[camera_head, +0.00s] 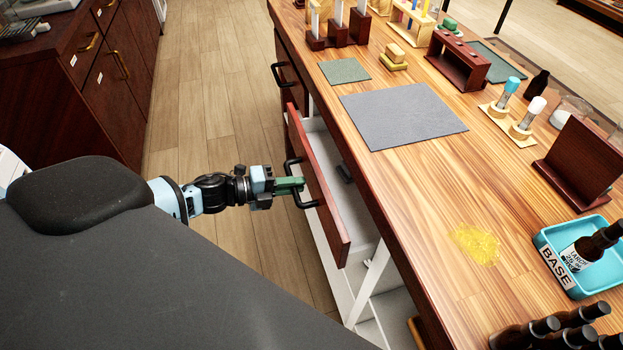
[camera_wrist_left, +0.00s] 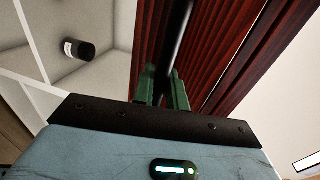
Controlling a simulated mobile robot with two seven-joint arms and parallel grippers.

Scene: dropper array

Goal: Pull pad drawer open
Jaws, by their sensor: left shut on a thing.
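The pad drawer (camera_head: 318,188) has a dark red wooden front and white inside walls, and it stands partly out from under the wooden bench top. Its black bar handle (camera_head: 298,182) is on the front. My left gripper (camera_head: 300,184) has its green fingers shut on the handle. In the left wrist view the green fingers (camera_wrist_left: 162,88) hold the black handle (camera_wrist_left: 177,40) before the red drawer front (camera_wrist_left: 215,60). My right gripper is in neither view.
The bench top (camera_head: 410,190) holds a grey mat (camera_head: 403,115), a yellow spill (camera_head: 476,244), a blue tray (camera_head: 548,236) with a bottle, and several dark bottles at the front right. Another drawer handle (camera_head: 284,75) is farther back. Wooden floor (camera_head: 215,100) lies clear left of the bench.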

